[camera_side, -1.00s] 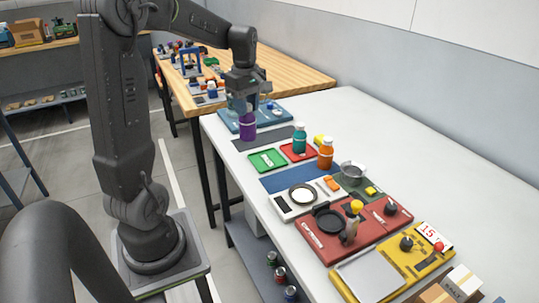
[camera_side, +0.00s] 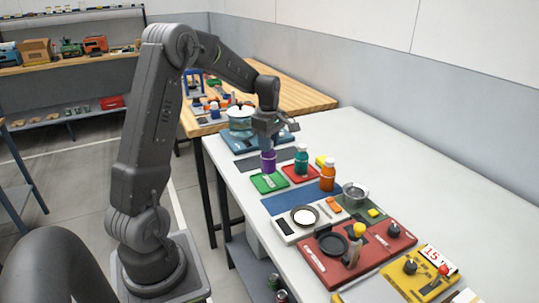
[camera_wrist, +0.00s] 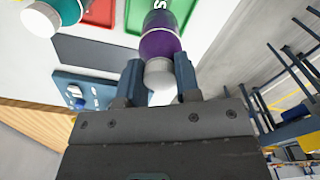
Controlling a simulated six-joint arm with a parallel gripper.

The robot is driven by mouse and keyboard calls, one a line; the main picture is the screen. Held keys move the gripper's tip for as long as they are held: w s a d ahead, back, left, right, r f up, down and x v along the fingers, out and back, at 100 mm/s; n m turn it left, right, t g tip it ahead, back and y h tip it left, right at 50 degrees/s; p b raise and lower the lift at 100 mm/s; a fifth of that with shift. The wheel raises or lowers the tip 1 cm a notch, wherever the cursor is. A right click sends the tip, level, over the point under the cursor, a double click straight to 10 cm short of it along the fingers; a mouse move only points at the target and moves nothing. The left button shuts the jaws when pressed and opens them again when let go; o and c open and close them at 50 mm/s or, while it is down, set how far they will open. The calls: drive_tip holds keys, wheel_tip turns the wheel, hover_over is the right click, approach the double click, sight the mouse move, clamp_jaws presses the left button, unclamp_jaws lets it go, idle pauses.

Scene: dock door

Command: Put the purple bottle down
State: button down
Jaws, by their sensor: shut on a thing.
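The purple bottle (camera_side: 268,161) is upright in my gripper (camera_side: 268,144). In the wrist view the fingers of my gripper (camera_wrist: 158,76) are shut on the white cap of the purple bottle (camera_wrist: 160,42). In the side view its base shows at the back edge of the green tray (camera_side: 268,184). I cannot tell whether it touches the tray or hangs just above it. The green tray also shows in the wrist view (camera_wrist: 147,12), partly hidden by the bottle.
A teal bottle (camera_side: 301,158) stands on the red tray (camera_side: 300,176) close by on the right. An orange bottle (camera_side: 327,178) is beyond it. A dark grey mat (camera_side: 246,163) lies behind the green tray. A glass pot (camera_side: 240,119) sits on a blue base.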

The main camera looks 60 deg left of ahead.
sight(269, 157)
drive_tip(key=shift+w+f, duration=0.15)
drive_tip(key=shift+f, duration=1.9)
drive_tip(key=c, duration=0.8)
unclamp_jaws()
drive_tip(key=shift+f, duration=0.1)
